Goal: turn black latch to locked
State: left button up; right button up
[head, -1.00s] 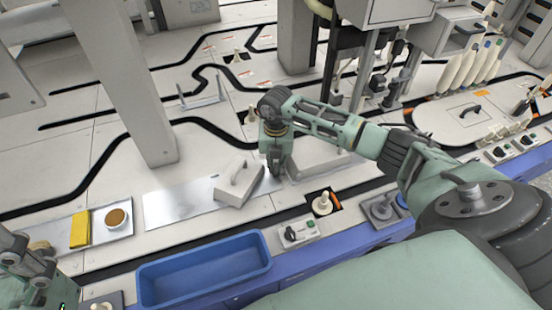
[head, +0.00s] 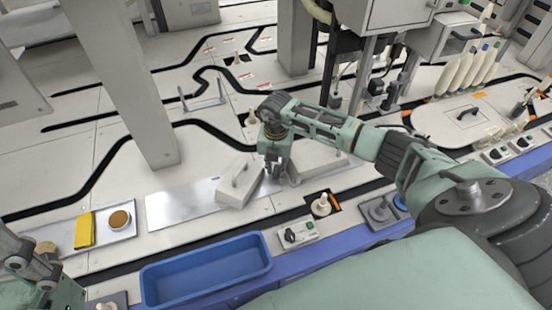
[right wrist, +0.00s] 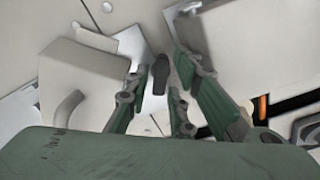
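The black latch (right wrist: 160,73) is a small dark elongated piece on a light surface, seen in the right wrist view. It lies between the spread green fingers of my right gripper (right wrist: 163,88), with a visible gap on both sides. In the head view my right gripper (head: 273,168) points down between two grey-white blocks, and the latch cannot be made out there. My left gripper (head: 42,275) shows only partly at the lower left edge, with its fingertips unclear.
A grey-white block with a handle (head: 238,186) stands close left of my right gripper, on a metal plate (head: 170,208). Another low block (head: 318,165) is close on the right. A blue bin (head: 205,272) and a switch box (head: 298,235) are in front.

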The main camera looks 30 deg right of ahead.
aim_at(276, 170)
jog(key=shift+o, duration=0.5)
jog(key=shift+r, duration=4)
